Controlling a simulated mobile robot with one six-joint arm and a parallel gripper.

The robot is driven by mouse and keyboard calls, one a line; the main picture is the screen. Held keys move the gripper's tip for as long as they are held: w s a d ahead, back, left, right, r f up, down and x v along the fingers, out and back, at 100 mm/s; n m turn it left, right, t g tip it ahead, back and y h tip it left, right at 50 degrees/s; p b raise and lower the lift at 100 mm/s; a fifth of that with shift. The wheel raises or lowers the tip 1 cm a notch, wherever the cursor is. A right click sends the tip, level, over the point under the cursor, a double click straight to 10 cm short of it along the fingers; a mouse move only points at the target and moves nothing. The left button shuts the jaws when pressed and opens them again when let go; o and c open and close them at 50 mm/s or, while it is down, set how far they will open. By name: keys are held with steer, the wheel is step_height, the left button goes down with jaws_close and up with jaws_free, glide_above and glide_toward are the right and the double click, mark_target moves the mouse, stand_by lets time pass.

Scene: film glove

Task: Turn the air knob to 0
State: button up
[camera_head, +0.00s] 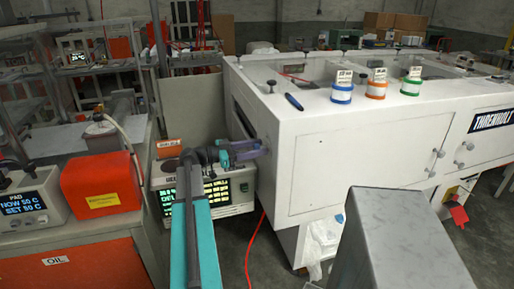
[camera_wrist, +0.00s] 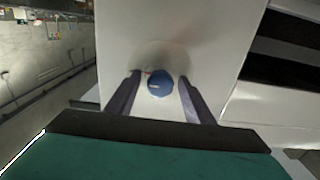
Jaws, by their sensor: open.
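The air knob (camera_wrist: 160,83) is a round blue knob with a small white mark, on the white end face of the cabinet, in the wrist view. It shows between the two fingers of my open gripper (camera_wrist: 158,78), one on each side. I see a gap on both sides and cannot tell whether either finger touches it. In the head view my gripper (camera_head: 258,148) reaches to the left end of the white cabinet (camera_head: 325,165). The knob is not clear there, and no readable 0 label shows.
A control box with a green-lettered screen (camera_head: 222,192) stands below my gripper. A red box (camera_head: 100,184) sits on the orange bench at left. Several coloured spools, one blue (camera_head: 342,93), and a blue pen (camera_head: 294,102) lie on the cabinet top. A red cable (camera_head: 250,245) hangs below.

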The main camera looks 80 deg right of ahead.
steer(key=shift+s, duration=0.1)
steer(key=c, duration=1.1)
steer(key=shift+o, duration=0.3)
